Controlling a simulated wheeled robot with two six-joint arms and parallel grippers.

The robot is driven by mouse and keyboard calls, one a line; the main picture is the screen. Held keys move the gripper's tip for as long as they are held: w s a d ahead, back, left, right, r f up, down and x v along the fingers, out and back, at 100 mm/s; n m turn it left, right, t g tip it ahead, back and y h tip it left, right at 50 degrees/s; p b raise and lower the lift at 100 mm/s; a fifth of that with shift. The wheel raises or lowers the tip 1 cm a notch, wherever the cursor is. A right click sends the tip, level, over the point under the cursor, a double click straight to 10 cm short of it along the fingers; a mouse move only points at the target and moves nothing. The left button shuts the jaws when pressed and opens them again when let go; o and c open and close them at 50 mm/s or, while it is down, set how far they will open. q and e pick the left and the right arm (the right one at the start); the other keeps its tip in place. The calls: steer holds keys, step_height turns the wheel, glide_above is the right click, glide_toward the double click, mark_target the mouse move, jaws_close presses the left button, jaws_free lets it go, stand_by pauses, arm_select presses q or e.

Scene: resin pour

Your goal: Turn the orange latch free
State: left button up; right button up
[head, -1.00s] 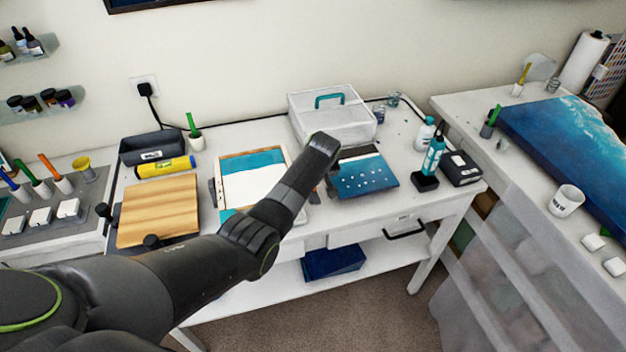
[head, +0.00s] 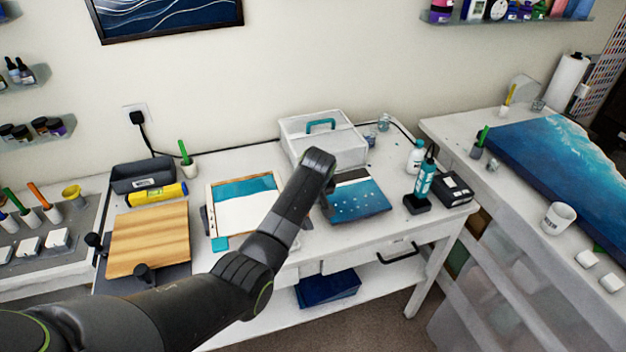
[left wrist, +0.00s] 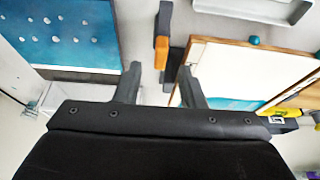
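The orange latch (left wrist: 161,48) shows in the left wrist view on a dark clamp piece (left wrist: 165,20) beside the wood-framed panel (left wrist: 215,68). My left gripper (left wrist: 159,82) is open and empty. Its two fingers sit apart, with the latch just past their tips in the picture and the dark piece showing in the gap. Contact with the latch cannot be told. In the head view the framed panel (head: 234,215) lies on the white desk, and my left arm covers its right side, hiding the latch and fingertips. My right gripper is not in view.
A blue speckled panel (head: 357,198) lies right of the arm. A white box with a teal handle (head: 310,142) stands behind it. A wooden board (head: 148,240) and yellow tube (head: 157,194) lie left. A teal bottle (head: 425,180) stands right.

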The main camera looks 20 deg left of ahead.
arm_select(q)
steer(key=b+v, duration=0.2)
steer(key=v, duration=1.1)
steer(key=shift+b, duration=0.4)
